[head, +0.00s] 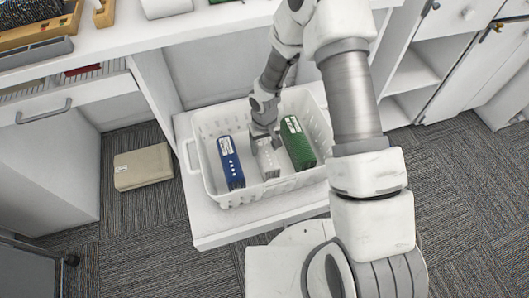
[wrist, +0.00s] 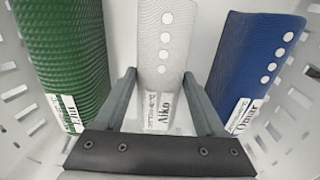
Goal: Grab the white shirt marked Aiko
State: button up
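The white shirt (wrist: 166,50) is a folded bundle with a row of pale buttons and a tag reading Aiko. It stands in the middle of a white basket (head: 205,185), between a blue bundle and a green one. In the head view the white shirt (head: 268,165) is partly covered by my gripper (head: 265,143). In the wrist view my gripper (wrist: 158,90) has its fingers apart, one on each side of the shirt's near, tagged end. I cannot tell whether the fingers touch it.
A blue shirt (wrist: 255,60) with a tag seeming to read Omar and a green shirt (wrist: 65,60) tagged Elhi or similar flank the fingers closely. The basket walls surround all. A counter (head: 220,22) overhangs behind.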

jog(key=c, duration=0.8)
